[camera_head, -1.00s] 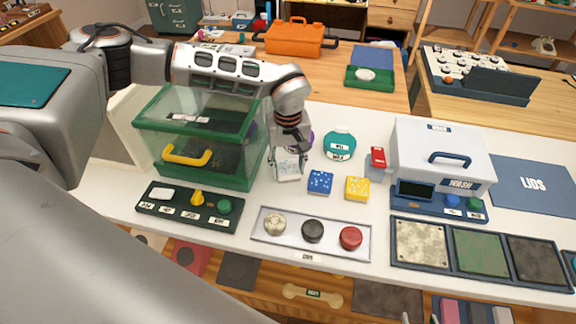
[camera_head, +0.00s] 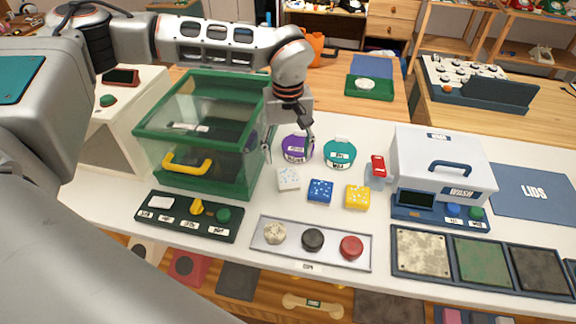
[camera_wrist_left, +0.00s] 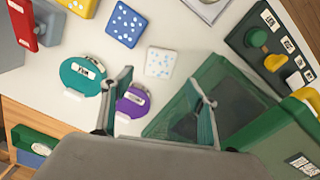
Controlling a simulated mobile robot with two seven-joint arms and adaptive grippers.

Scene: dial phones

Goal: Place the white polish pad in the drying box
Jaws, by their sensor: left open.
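The white polish pad (camera_head: 288,179) is a small white square with blue-grey dots. It lies on the white table, right of the green-framed glass box (camera_head: 150,131), which I take to be the drying box, with a yellow handle on its front. In the left wrist view the pad (camera_wrist_left: 160,62) lies ahead of and between the fingers, apart from them. My left gripper (camera_head: 289,142) is open and empty, above and behind the pad, near the box's right side. In the left wrist view the open left gripper (camera_wrist_left: 160,98) shows both fingers. My right gripper is not in view.
Blue (camera_head: 320,190) and yellow (camera_head: 357,196) dotted squares lie right of the pad. Purple (camera_head: 297,149) and teal (camera_head: 339,153) round items stand behind. A control panel (camera_head: 188,216) and a tray of round caps (camera_head: 338,262) lie in front. A white wash box (camera_head: 440,150) stands right.

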